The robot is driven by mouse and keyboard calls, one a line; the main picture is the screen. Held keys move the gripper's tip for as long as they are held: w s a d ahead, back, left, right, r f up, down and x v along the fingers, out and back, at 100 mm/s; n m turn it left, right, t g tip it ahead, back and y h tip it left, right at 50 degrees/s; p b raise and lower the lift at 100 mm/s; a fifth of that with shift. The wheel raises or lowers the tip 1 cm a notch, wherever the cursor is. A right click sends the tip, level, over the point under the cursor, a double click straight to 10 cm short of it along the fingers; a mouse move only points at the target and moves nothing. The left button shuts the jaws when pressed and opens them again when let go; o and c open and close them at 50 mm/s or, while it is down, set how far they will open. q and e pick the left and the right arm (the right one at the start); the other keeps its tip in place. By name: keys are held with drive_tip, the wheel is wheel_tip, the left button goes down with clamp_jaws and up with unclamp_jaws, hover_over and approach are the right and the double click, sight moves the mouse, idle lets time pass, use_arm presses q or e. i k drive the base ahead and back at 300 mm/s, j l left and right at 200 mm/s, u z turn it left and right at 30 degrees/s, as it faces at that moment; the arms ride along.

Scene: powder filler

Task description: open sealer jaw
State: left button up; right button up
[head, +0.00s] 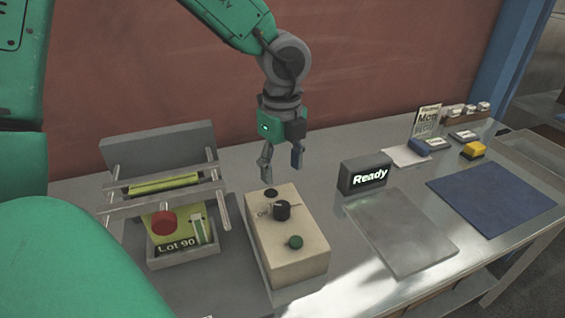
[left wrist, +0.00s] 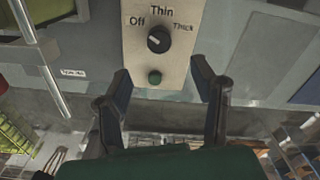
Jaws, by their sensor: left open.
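The sealer (head: 172,140) stands at the left of the bench. It has a grey back plate, two metal bars (head: 165,203) across it and a red knob (head: 163,222) at the front. I cannot tell how far its jaw is open. A beige control box (head: 290,245) with a black dial (head: 282,209) and green button (head: 295,242) stands just right of it. In the left wrist view the dial (left wrist: 158,39) has Off, Thin and Thick labels. My left gripper (head: 281,163) is open and empty above the box's back end. My right gripper is out of view.
A yellow-green "Lot 90" pouch (head: 186,243) lies in the sealer's front tray. A "Ready" display (head: 364,175), grey plate (head: 402,230) and blue mat (head: 496,193) lie to the right. Small blocks and a yellow button (head: 474,149) stand behind. A red wall (head: 130,80) closes the back.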

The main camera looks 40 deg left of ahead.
sight(164, 221)
drive_tip(key=k+l, duration=0.75)
drive_tip(key=l, duration=0.2)
